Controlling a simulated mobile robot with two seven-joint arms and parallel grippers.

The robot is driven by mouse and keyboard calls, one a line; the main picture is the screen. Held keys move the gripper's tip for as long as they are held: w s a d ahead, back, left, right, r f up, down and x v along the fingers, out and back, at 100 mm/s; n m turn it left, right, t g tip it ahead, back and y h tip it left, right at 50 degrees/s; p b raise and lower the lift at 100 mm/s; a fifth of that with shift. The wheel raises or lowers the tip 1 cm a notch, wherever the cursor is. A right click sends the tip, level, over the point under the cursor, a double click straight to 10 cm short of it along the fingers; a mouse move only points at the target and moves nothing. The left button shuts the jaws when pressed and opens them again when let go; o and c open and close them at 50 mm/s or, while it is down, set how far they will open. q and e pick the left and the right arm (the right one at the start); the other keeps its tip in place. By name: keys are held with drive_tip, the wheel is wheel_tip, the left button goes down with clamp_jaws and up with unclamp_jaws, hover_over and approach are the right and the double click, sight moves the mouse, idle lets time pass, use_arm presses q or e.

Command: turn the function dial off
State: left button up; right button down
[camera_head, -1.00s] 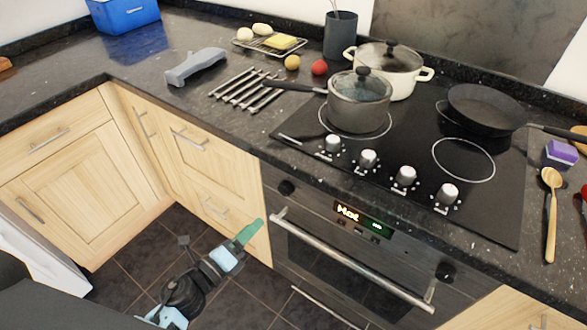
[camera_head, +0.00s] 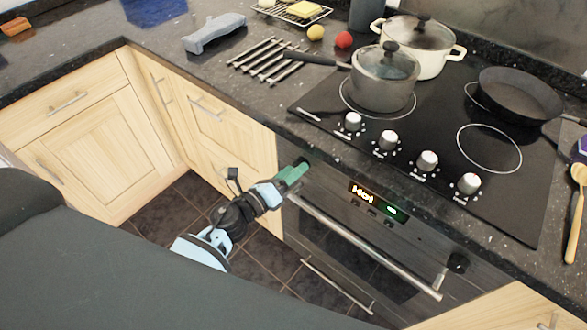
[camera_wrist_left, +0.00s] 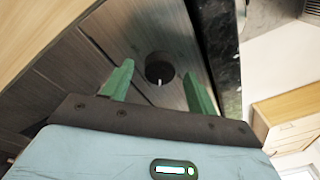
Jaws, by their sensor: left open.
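The oven's control panel has a dark round dial at its left end (camera_head: 304,160) and another at its right end (camera_head: 457,263). Neither shows a readable label, so I cannot tell by name which is the function dial. My left gripper (camera_head: 297,172) is at the left dial and partly hides it in the head view. In the left wrist view the dial (camera_wrist_left: 159,67) shows between the two open green fingers, a little beyond them, with a pale mark on it. I cannot see contact. My right gripper is not in view.
The oven handle (camera_head: 365,245) runs just below the panel, beside a lit display (camera_head: 376,200). The countertop edge overhangs above. The hob carries a grey pot (camera_head: 382,85), a white pot (camera_head: 420,50) and a pan (camera_head: 520,95). Wooden cabinets (camera_head: 210,130) stand left.

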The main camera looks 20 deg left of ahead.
use_arm(q)
drive_tip(key=shift+w+d, duration=0.25)
drive_tip(key=shift+w, duration=0.25)
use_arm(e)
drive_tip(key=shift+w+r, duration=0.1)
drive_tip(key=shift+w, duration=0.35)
use_arm(q)
drive_tip(key=c, duration=1)
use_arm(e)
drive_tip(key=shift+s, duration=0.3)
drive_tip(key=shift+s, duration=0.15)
